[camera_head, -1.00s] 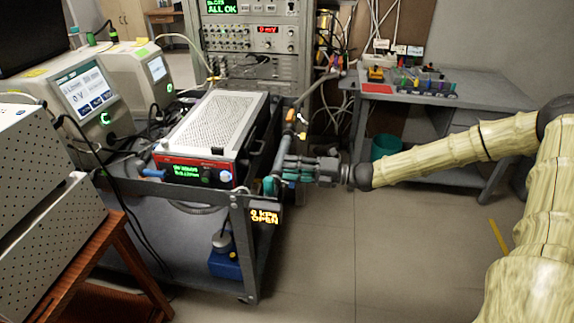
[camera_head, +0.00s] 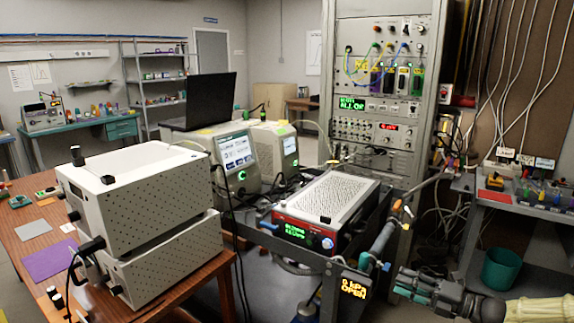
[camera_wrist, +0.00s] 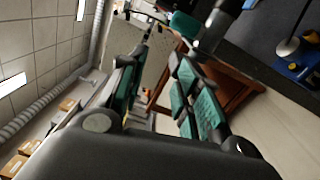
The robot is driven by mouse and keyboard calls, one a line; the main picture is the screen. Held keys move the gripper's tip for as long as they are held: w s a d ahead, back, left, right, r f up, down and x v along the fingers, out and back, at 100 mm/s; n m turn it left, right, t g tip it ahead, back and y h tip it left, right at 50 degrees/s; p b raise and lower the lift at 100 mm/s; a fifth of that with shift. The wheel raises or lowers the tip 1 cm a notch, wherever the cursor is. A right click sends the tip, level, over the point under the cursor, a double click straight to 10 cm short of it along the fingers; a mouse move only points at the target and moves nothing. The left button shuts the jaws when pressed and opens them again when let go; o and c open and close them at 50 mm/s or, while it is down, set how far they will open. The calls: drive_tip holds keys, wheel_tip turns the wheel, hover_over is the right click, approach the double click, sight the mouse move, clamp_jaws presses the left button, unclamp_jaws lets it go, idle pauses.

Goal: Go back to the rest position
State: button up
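My gripper (camera_head: 408,285) is at the lower right of the head view, pointing left, just right of the cart's front corner. In the wrist view its two green-padded fingers (camera_wrist: 158,88) stand apart with nothing held between them. The grey-blue pipe (camera_head: 382,238) with a teal end rises beside the cart, close to my fingertips in the head view. I cannot tell the exact gap between them. Part of my arm (camera_head: 540,309) shows at the right edge.
The cart carries a red-fronted instrument (camera_head: 304,235) and a small display (camera_head: 353,287) reading "0 kPa OPEN". An instrument rack (camera_head: 388,40) stands behind. A wooden table (camera_head: 190,285) with stacked white boxes is at left. A teal bin (camera_head: 501,268) is on the floor at right.

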drive_tip(key=s+a+f+n+g+h, duration=0.3)
drive_tip(key=s+a+f+n+g, duration=0.3)
drive_tip(key=s+f, duration=0.5)
drive_tip(key=s+a+f+n+g+h, duration=0.35)
drive_tip(key=s+a+f+n, duration=0.45)
drive_tip(key=f, duration=0.4)
drive_tip(key=s+d+f+n+h, duration=0.2)
drive_tip(key=s+f+n+h, duration=0.2)
drive_tip(key=s+n, duration=0.7)
drive_tip(key=s+d+f+n+h, duration=0.1)
drive_tip(key=s+f+n+h, duration=0.3)
drive_tip(key=s+n, duration=0.8)
drive_tip(key=f+n+g, duration=0.1)
drive_tip(key=n, duration=0.3)
drive_tip(key=shift+s+d+f+p, duration=0.2)
drive_tip(key=shift+s+d+p, duration=0.1)
drive_tip(key=shift+d, duration=0.1)
drive_tip(key=shift+h, duration=0.25)
